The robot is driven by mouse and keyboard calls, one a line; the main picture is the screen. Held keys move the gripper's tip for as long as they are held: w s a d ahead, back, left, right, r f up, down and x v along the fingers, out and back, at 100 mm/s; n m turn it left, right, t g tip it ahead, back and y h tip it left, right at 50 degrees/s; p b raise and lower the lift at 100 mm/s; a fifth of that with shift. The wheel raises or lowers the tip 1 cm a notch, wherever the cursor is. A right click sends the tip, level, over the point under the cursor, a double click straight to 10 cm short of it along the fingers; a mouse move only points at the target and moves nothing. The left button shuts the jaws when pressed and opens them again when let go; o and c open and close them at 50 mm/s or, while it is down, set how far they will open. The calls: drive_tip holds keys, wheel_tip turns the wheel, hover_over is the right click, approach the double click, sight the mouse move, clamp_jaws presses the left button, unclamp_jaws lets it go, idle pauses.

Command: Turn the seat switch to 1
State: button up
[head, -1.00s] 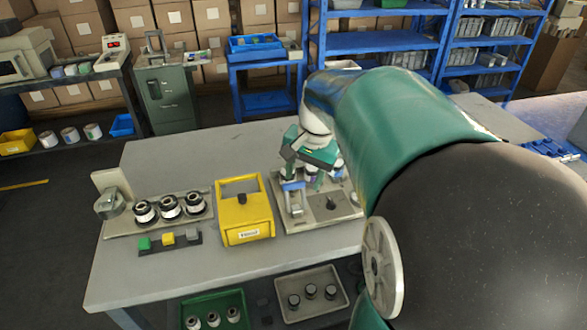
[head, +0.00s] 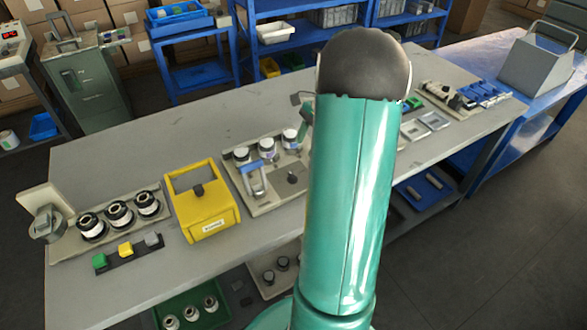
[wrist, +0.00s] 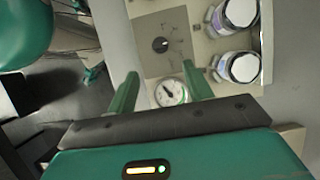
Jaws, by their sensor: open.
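A dark round knob (wrist: 160,45) with marks around it sits on a grey plate in the wrist view. It looks like the seat switch; I cannot read its numbers or setting. A round white gauge (wrist: 170,92) lies beside it, nearer my gripper. My gripper (wrist: 160,76) is open and empty, its two green fingers apart, with the knob beyond the fingertips. I see no contact.
White-topped jars (wrist: 240,15) stand beside the knob plate. A yellow box (head: 204,212) with a black knob, a blue-handled clamp (head: 255,180) and several dark-ringed spools (head: 119,214) stand on the grey table (head: 85,160). Bare tabletop lies behind them.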

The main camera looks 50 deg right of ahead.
sight(293, 175)
drive_tip(key=x, duration=1)
drive_tip(key=shift+f, duration=0.3)
drive_tip(key=c, duration=1)
